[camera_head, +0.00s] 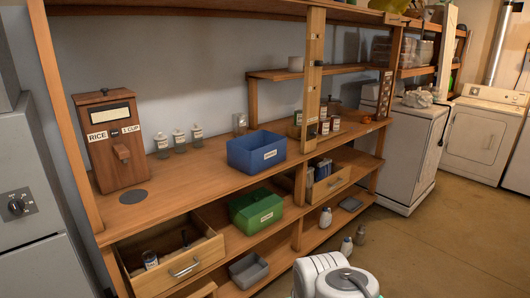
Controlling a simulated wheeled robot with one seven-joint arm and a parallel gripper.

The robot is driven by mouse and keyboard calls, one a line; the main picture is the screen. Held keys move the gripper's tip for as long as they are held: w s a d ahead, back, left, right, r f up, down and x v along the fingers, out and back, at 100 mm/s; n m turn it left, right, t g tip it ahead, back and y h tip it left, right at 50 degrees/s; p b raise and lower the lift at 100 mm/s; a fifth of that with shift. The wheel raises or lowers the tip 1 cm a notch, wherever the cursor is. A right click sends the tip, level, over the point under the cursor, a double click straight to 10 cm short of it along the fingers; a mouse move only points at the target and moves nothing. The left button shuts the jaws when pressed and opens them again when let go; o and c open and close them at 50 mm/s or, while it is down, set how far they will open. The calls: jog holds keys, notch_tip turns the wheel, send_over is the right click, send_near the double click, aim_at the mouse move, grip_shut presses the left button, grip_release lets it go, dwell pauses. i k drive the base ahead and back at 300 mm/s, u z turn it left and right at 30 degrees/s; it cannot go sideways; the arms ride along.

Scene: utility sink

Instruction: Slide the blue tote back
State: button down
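The blue tote (243,158) stands upright on the wooden worktop (205,178), near its front edge, with a white label on its front. It is open at the top, and its inside looks empty from here. A strip of bare worktop shows between the tote and the back wall. A white part of my arm (335,280) shows at the bottom of the picture, well below and apart from the tote. My gripper's fingers are not in view.
Several labelled jars (179,141) stand left of the tote, beside a wooden rice dispenser (112,145). A wooden post (312,85) stands to its right. Below, a green tote (240,216) sits on a shelf, and a drawer (190,262) hangs open at lower left.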

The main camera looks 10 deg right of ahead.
aim_at(253, 153)
jog(key=i, duration=0.6)
jog(key=z, duration=1.15)
jog(key=i, duration=1.4)
jog(key=u, duration=2.7)
